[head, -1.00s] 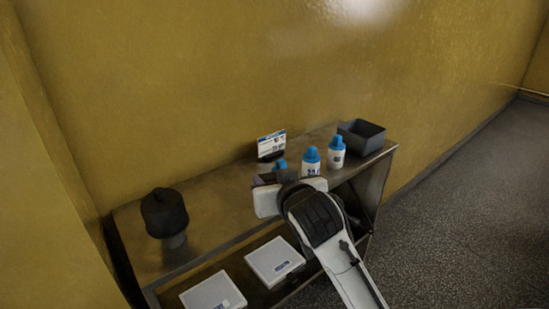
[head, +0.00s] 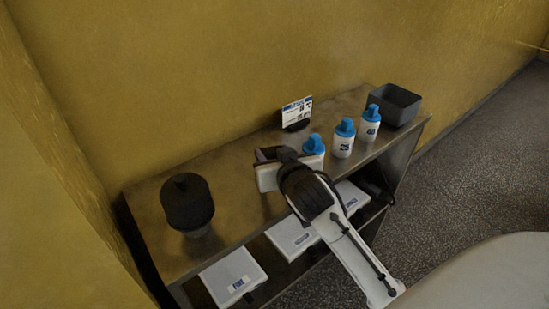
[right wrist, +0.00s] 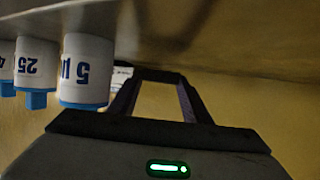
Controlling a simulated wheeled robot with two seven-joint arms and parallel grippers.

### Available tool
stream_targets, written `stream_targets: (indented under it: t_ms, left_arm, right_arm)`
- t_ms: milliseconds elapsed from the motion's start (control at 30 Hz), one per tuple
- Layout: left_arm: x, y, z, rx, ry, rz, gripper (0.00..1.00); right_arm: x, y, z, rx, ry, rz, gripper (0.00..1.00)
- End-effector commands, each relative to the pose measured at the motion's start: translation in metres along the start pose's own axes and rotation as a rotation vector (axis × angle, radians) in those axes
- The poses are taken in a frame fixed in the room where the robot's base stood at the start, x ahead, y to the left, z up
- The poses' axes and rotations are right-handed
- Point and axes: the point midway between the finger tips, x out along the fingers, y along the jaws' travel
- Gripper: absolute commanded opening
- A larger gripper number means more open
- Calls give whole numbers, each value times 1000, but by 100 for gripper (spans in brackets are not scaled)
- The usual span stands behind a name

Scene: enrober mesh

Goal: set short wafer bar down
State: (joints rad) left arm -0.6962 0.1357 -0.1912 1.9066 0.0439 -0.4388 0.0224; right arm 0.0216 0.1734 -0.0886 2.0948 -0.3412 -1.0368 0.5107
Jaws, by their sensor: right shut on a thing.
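My right gripper (head: 270,154) is over the middle of the metal bench, just left of the blue-capped bottles. In the right wrist view its two dark fingers stand apart, shut on a small dark bar, the short wafer bar (right wrist: 158,75), which spans their tips. The bar is hard to make out in the head view, where the hand mostly hides it. I cannot tell whether it touches the bench top (head: 235,165). My left gripper is not in view.
Blue-capped white bottles (head: 343,140) stand right of the gripper, the nearest close to it. A sign (head: 297,112) stands behind, a grey bin (head: 395,105) at the right end, a dark round object (head: 187,203) at the left. White boxes (head: 234,277) lie below. Bench between the dark object and gripper is clear.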

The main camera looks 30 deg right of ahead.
Motion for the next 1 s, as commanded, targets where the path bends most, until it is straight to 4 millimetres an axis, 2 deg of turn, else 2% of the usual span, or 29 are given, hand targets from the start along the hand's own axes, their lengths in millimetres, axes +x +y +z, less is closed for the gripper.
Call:
stream_targets:
  t_ms: [133, 500, 533, 600, 1000]
  left_arm:
    - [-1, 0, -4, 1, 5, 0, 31]
    - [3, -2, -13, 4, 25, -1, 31]
    - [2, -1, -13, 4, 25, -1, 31]
    - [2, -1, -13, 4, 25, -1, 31]
    - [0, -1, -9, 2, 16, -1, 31]
  right_arm:
    - [6, 0, 14, -1, 0, 0, 31]
    - [8, 0, 19, 0, 0, 0, 31]
    - [7, 0, 18, -1, 1, 0, 49]
    - [7, 0, 17, -1, 1, 0, 61]
    - [3, 0, 15, 0, 2, -1, 62]
